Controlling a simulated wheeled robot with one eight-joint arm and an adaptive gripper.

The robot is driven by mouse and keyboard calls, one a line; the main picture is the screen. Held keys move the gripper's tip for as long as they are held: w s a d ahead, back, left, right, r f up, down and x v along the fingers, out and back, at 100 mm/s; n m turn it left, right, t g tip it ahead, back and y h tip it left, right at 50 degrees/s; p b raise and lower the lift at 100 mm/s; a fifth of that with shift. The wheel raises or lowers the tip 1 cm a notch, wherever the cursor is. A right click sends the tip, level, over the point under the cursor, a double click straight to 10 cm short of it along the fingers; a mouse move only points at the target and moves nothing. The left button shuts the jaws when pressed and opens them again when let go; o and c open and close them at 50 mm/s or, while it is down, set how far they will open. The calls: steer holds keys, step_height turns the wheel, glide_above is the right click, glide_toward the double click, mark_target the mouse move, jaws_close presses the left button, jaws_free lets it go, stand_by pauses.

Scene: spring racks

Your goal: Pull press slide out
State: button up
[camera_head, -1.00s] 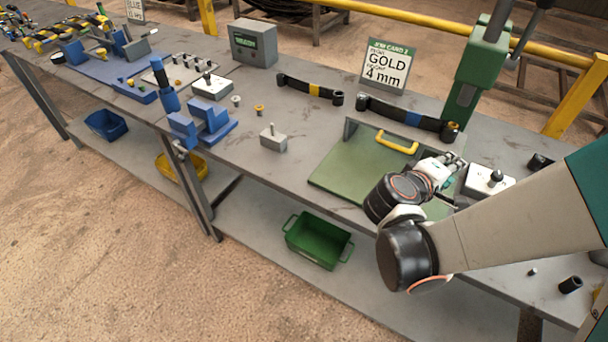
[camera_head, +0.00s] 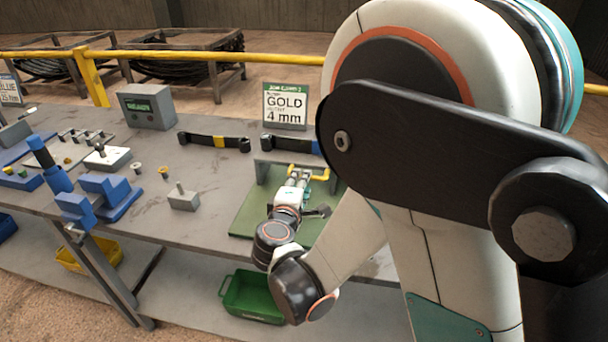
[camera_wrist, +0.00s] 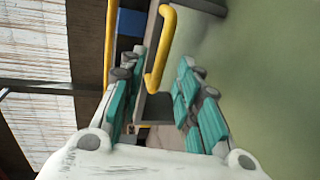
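The press slide is a flat green plate (camera_head: 250,218) on the bench, with a grey upright end wall (camera_head: 262,172) and a yellow bar handle (camera_head: 322,175). My gripper (camera_head: 298,176) is over the plate at the handle. In the wrist view, the handle (camera_wrist: 163,50) runs between the two teal-padded fingers of my gripper (camera_wrist: 158,70). The fingers are apart, with a gap on the right of the bar. Contact with the left finger is unclear. My arm hides the right part of the plate and the press behind it.
A GOLD 4 mm sign (camera_head: 286,105) and dark springs or straps, one with a yellow band (camera_head: 219,141), stand behind. A small grey block (camera_head: 183,200) is left of the plate. A green bin (camera_head: 252,297) sits on the lower shelf.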

steer(key=b+x, duration=0.1)
steer(key=x, duration=0.3)
steer(key=shift+w+d+f, duration=0.1)
steer(key=shift+w+f, duration=0.05)
steer(key=shift+w, duration=0.25)
jaws_close()
